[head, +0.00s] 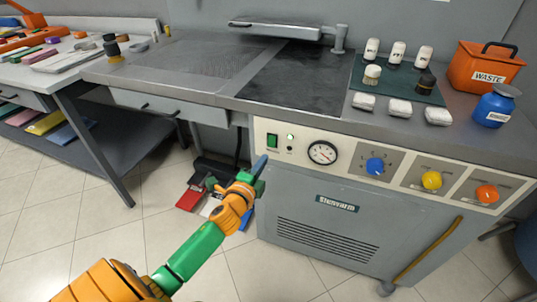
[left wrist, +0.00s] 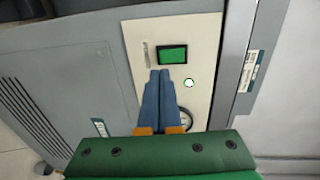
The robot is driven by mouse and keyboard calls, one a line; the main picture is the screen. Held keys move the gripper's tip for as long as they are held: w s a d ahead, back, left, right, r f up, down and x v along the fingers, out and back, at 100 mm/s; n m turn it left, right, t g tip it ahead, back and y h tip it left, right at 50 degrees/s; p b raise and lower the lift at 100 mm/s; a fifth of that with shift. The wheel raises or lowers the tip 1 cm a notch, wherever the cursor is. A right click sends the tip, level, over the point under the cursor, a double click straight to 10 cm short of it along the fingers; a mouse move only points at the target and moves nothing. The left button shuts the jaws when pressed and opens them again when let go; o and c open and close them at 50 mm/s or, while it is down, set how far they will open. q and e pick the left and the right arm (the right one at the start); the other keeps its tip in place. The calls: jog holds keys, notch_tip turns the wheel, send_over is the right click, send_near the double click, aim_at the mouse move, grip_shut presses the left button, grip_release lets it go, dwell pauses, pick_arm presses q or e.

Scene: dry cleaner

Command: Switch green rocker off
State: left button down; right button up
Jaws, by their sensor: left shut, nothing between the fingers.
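The green rocker (head: 272,141) sits at the left end of the light control panel on the front of the grey machine. It also shows in the left wrist view (left wrist: 172,54), as a green rectangle in a dark frame. My left gripper (head: 262,162) is shut and empty, just below the rocker in the head view. In the left wrist view its blue fingertips (left wrist: 160,73) are together, just short of the rocker's edge; I cannot tell whether they touch the panel. A small lit green lamp (head: 290,137) is right of the rocker. My right gripper is not in view.
A round gauge (head: 322,153) and blue (head: 375,166), yellow (head: 432,180) and orange (head: 487,193) knobs lie to the right on the panel. The worktop holds bottles, white blocks and an orange waste bin (head: 487,67). A red item (head: 189,199) lies on the floor.

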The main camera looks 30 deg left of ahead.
aim_at(273, 146)
pick_arm(q)
jog(key=x, duration=0.5)
jog(key=shift+w+b, duration=0.15)
jog(key=shift+b, duration=0.2)
